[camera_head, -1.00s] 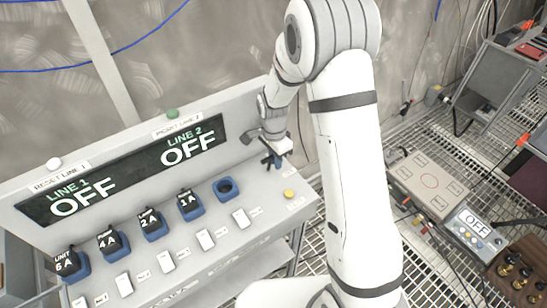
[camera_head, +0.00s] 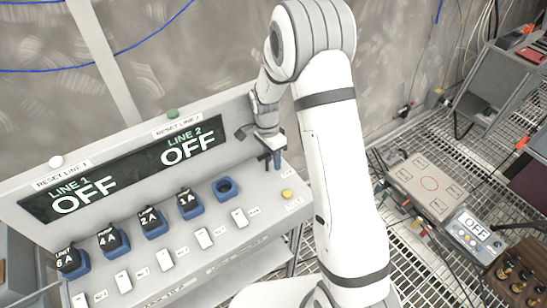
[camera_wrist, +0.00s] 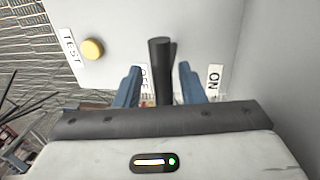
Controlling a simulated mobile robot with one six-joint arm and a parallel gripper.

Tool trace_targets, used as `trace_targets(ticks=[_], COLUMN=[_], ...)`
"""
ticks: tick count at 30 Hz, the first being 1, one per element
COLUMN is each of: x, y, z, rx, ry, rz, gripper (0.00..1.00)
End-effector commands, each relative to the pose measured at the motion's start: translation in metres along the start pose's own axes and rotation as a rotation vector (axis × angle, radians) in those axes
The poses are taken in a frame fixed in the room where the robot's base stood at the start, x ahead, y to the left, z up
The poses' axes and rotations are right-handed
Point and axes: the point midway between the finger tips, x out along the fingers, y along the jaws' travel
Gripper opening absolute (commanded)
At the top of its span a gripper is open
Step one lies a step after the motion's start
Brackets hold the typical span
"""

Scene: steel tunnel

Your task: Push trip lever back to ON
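The trip lever is a dark round rod (camera_wrist: 161,58) on the grey panel in the wrist view. The OFF label (camera_wrist: 145,78) is close by its left side, and the ON label (camera_wrist: 215,80) is farther to its right. My gripper (camera_wrist: 160,68) is open, its two blue fingers on either side of the lever with a visible gap on each side. The lever's lower end is hidden behind my gripper. In the camera_head view my gripper (camera_head: 272,160) is low over the right end of the sloped console, and I cannot make out the lever there.
The yellow TEST button (camera_wrist: 92,48) is left of the lever; it also shows in the head view (camera_head: 286,194). The console display (camera_head: 130,168) reads OFF for both lines. Several blue-based breakers and white switches (camera_head: 204,238) line the console. A wall rises behind.

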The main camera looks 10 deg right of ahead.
Motion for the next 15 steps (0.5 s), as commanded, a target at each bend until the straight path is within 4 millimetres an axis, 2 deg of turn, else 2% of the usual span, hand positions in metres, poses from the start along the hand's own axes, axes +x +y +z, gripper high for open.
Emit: trace_targets(ticks=[5,8,15], x=[-0.003,-0.011,-0.055], y=[0.0,0.001,0.009], z=[-0.001,-0.001,-0.001], rx=[0.001,0.001,0.001], ry=[0.001,0.001,0.002], rz=[-0.001,-0.004,-0.006], gripper=[0.36,0.36,0.36])
